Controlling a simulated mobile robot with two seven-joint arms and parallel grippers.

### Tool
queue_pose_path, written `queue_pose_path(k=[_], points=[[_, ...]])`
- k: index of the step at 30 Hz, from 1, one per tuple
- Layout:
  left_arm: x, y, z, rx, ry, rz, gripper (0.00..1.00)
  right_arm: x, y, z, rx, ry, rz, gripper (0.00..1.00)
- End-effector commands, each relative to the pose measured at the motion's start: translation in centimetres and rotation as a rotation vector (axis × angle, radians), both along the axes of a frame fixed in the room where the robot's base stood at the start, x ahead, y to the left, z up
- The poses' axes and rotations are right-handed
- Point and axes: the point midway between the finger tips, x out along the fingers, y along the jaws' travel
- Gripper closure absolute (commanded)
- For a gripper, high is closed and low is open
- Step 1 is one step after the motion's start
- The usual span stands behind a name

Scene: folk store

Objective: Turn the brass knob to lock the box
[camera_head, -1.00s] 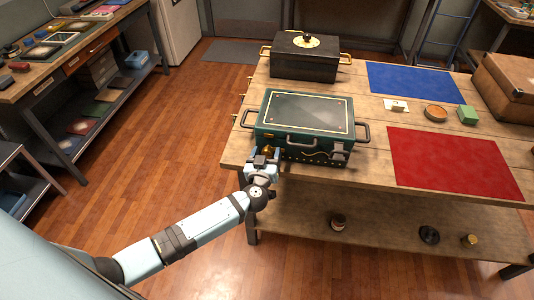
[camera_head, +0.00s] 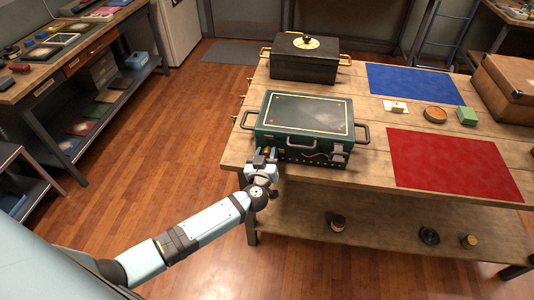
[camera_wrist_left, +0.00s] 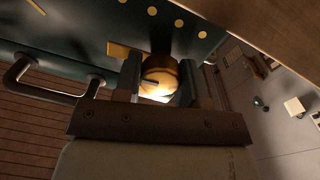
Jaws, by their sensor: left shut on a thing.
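The green box (camera_head: 306,112) with a closed lid stands near the front left edge of the wooden table. Its brass knob (camera_head: 267,150) is on the front face at the left and is mostly covered by my gripper in the head view. In the left wrist view the round brass knob (camera_wrist_left: 158,76) sits between the two fingers. My left gripper (camera_head: 263,158) is shut on the knob, with a finger on each side; it also shows in the left wrist view (camera_wrist_left: 158,84). My right gripper is not in view.
A black box (camera_head: 304,62) stands behind the green one. A red mat (camera_head: 450,165) and a blue mat (camera_head: 412,83) lie to the right. A brown case (camera_head: 508,86) stands at the far right. A lower shelf (camera_head: 385,215) runs under the tabletop.

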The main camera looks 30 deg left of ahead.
Motion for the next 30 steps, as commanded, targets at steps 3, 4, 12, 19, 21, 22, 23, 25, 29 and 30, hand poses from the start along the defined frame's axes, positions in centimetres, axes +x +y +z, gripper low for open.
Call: queue_pose_path(k=[3,4,12,19,21,22,23,25,29,30], points=[[-0.08,-0.08,0.06,-0.069,-0.016,0.001,0.86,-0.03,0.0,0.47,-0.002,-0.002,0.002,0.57],[-0.07,-0.05,0.06,-0.09,-0.022,0.002,0.86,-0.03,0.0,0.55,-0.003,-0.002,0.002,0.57],[-0.11,-0.04,-0.07,-0.323,-0.089,0.002,0.86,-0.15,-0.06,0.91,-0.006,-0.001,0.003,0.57],[-0.09,-0.02,-0.21,-0.533,-0.15,0.002,0.86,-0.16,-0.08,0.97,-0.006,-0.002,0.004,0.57],[-0.08,0.04,-0.26,-0.597,-0.168,0.003,0.86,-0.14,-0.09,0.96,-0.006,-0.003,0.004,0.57],[-0.1,0.03,-0.28,-0.624,-0.176,0.002,0.86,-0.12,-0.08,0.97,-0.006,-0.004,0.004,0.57],[-0.1,0.01,-0.31,-0.652,-0.184,0.002,0.86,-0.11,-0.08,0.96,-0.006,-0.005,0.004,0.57],[-0.11,0.06,-0.35,-0.716,-0.203,0.004,0.86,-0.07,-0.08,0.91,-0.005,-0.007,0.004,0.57],[-0.1,0.05,-0.39,-0.835,-0.238,0.003,0.86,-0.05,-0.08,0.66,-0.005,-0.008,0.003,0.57],[-0.1,0.05,-0.4,-0.871,-0.248,0.003,0.86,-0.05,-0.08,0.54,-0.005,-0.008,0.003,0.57]])
